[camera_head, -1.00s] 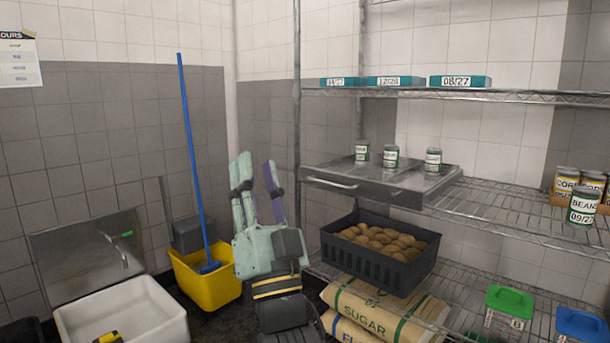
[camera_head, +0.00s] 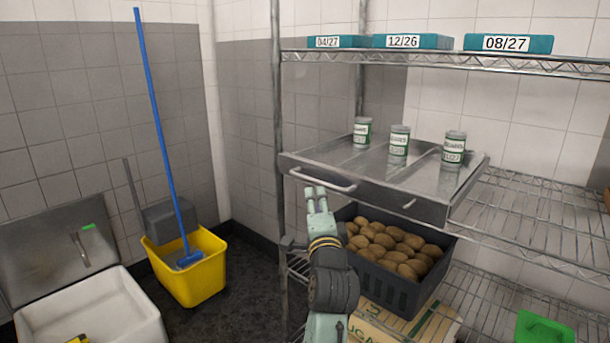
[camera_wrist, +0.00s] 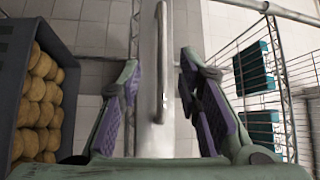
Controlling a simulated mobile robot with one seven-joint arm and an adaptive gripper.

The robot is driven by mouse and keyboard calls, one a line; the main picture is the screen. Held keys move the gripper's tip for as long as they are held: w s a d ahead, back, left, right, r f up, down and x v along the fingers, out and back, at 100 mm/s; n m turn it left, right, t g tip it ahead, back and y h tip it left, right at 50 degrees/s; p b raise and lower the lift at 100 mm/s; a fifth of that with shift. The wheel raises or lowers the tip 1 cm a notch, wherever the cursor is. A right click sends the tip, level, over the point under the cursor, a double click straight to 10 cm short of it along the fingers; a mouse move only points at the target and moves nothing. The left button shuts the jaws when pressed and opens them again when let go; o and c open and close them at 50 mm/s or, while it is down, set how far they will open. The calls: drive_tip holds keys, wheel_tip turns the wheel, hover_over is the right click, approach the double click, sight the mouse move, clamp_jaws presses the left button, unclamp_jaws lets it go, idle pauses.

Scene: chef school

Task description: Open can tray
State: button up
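The can tray (camera_head: 300,164) is a metal drawer-like tray on the middle wire shelf, with a curved bar handle (camera_head: 325,182) on its front. Several green-and-white cans (camera_head: 399,141) stand on it. My gripper (camera_head: 316,198) is just below and in front of the handle in the head view, and its fingers are mostly foreshortened there. In the wrist view my gripper (camera_wrist: 162,90) is open, with purple finger pads to either side of the handle (camera_wrist: 160,65). The fingers look apart from the bar. Whether the bar lies within their depth, I cannot tell.
A dark crate of potatoes (camera_head: 392,285) sits right below the tray, close beside my gripper. Teal date boxes (camera_head: 412,42) lie on the upper shelf. A yellow mop bucket (camera_head: 190,268) and white sink (camera_head: 92,312) are to the left. Floor (camera_head: 240,270) shows before the rack.

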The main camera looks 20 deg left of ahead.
sight(312, 182)
drive_tip(key=p+x, duration=0.2)
drive_tip(key=x, duration=0.8)
drive_tip(key=shift+r, duration=0.1)
clamp_jaws()
idle(0.6)
